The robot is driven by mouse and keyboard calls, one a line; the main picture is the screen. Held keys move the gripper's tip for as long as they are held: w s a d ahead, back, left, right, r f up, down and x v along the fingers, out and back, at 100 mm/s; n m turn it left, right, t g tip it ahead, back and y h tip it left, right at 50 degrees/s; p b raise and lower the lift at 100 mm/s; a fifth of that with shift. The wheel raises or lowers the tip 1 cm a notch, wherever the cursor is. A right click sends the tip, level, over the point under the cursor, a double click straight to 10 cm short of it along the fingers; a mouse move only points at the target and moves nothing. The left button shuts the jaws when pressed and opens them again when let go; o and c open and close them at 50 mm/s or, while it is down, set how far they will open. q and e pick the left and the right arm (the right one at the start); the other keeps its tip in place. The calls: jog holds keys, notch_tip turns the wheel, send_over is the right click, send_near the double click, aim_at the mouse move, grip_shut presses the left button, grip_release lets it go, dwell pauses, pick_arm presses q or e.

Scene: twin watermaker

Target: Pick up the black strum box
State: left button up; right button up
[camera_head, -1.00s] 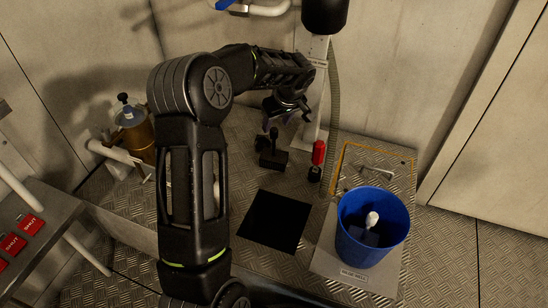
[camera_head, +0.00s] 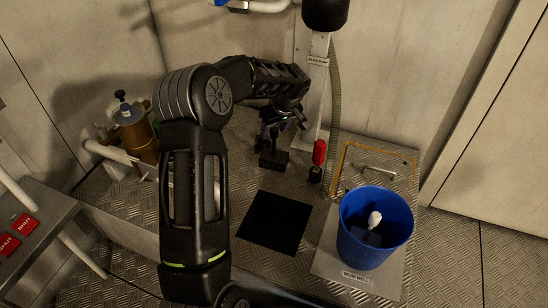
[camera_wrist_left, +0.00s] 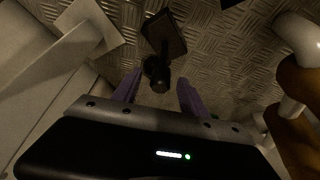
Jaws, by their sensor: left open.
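The black strum box (camera_head: 273,160) stands on the metal floor plate behind the black mat, its upper part overlapped by my left gripper in the head view. In the left wrist view the strum box (camera_wrist_left: 166,36) shows a blocky base and a narrow stem with a round knob. My left gripper (camera_head: 273,138) is just above the box in the head view. In the left wrist view its two purple fingers (camera_wrist_left: 159,94) are spread apart, with the knob ahead of and between their tips. I cannot tell whether they touch it. My right gripper is not in view.
A red-topped black item (camera_head: 319,153) stands right of the box, beside a white post and hose. A blue bucket (camera_head: 355,238) stands at front right. A black mat (camera_head: 274,222) lies in front. A brass cylinder (camera_head: 137,137) and white pipe are at left.

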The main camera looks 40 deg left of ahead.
pick_arm(q)
jog(key=shift+c, duration=0.4)
grip_shut()
dwell(0.9)
